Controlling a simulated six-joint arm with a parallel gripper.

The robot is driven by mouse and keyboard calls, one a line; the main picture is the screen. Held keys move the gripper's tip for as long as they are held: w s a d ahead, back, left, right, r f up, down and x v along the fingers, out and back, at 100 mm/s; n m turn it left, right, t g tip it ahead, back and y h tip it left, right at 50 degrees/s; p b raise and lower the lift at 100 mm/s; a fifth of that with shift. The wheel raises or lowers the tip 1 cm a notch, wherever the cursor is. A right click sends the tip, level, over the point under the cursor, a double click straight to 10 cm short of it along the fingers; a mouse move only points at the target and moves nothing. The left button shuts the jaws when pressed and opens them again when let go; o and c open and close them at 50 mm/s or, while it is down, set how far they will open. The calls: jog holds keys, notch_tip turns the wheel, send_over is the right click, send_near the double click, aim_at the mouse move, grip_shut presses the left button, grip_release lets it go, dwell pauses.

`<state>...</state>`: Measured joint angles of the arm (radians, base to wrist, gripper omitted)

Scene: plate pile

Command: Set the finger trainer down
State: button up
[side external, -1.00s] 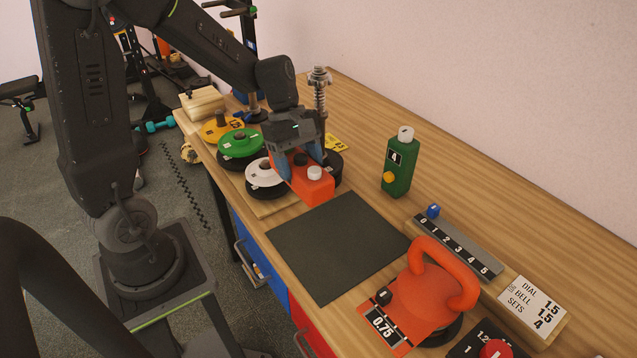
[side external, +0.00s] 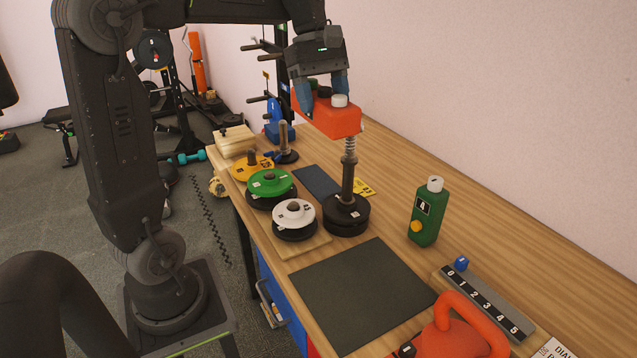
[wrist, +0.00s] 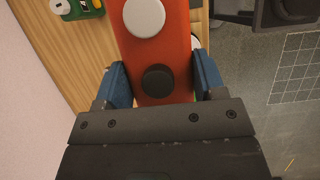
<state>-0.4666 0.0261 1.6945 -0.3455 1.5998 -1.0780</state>
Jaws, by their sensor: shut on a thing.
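The finger trainer, a red block with a white knob and a black knob on top, is in my gripper. In the side external view the trainer (side external: 330,118) is held up in the air, above the bench. My gripper (side external: 322,90) points down and its blue fingers are shut on the block's sides. In the wrist view the trainer (wrist: 162,50) sits between the two fingers (wrist: 163,82), and its far end runs out of the picture. A bare dark mat (side external: 360,295) lies on the bench, lower and nearer the camera.
A black post with a spring (side external: 349,170) stands on black discs; the trainer hides its top. White (side external: 293,212), green (side external: 270,182) and yellow (side external: 245,170) discs are beside it.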

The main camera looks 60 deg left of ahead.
jog(key=a+f, duration=0.1)
jog(key=a, duration=2.7)
send_near(322, 185)
jog(key=shift+d+f, duration=0.15)
jog(key=shift+d, duration=0.75)
jog(key=shift+f, duration=1.9)
jog(key=shift+f, duration=0.15)
jog(key=o, duration=1.1)
